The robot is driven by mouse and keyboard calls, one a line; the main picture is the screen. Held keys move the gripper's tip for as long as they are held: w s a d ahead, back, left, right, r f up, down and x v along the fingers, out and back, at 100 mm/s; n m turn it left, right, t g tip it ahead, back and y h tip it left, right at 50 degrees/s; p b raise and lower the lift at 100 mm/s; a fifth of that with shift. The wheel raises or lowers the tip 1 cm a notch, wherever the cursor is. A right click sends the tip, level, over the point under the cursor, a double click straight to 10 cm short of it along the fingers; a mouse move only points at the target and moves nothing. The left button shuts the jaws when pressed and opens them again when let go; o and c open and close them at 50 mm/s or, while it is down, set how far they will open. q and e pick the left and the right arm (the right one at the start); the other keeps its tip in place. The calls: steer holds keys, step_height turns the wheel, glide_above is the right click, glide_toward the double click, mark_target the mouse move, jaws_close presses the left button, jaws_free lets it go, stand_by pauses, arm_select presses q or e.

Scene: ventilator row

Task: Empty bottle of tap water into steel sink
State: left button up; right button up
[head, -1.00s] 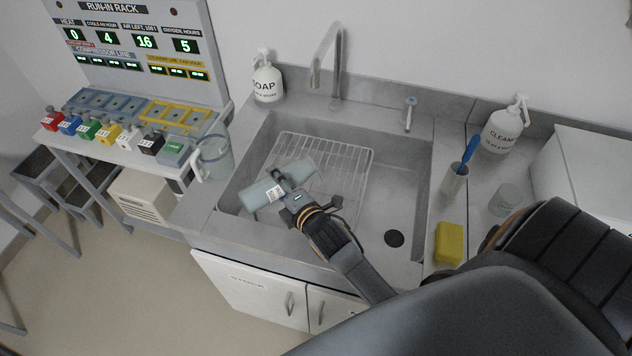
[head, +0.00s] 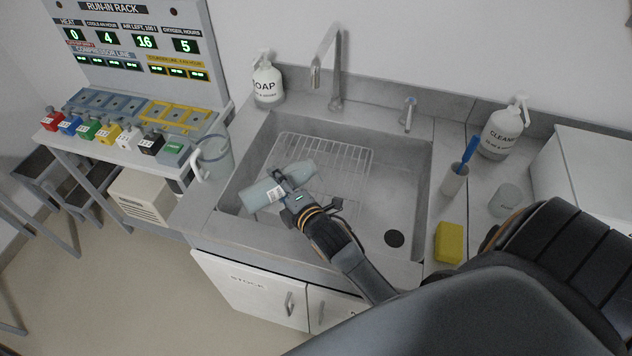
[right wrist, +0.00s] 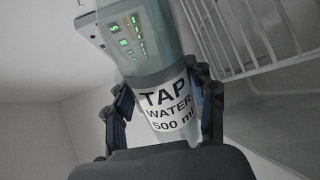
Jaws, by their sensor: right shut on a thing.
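My right gripper (head: 292,191) is shut on the bottle of tap water (head: 262,194), a pale blue-grey bottle. The bottle lies tilted, nearly on its side, above the left part of the steel sink (head: 398,180). In the right wrist view the bottle (right wrist: 148,45) stands between the two fingers (right wrist: 165,108), and its white label reads "TAP WATER 500 ml". I cannot tell whether water is running out. The sink has a wire rack (head: 345,158) inside and a dark drain (head: 394,238) at its right. My left gripper is not in view.
A tall faucet (head: 335,75), a soap bottle (head: 267,82) and a small tap (head: 409,112) stand behind the sink. A clear jug (head: 214,158) stands at its left. A yellow sponge (head: 449,242), a brush cup (head: 455,182), a glass (head: 504,200) and a cleaner bottle (head: 502,132) are at right.

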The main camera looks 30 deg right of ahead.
steer(key=shift+d+f+m+y, duration=0.25)
steer(key=shift+f+m+y, duration=0.05)
steer(key=shift+f+m, duration=0.45)
stand_by(3.1)
steer(key=shift+d+m, duration=0.15)
steer(key=shift+m, duration=0.1)
stand_by(0.7)
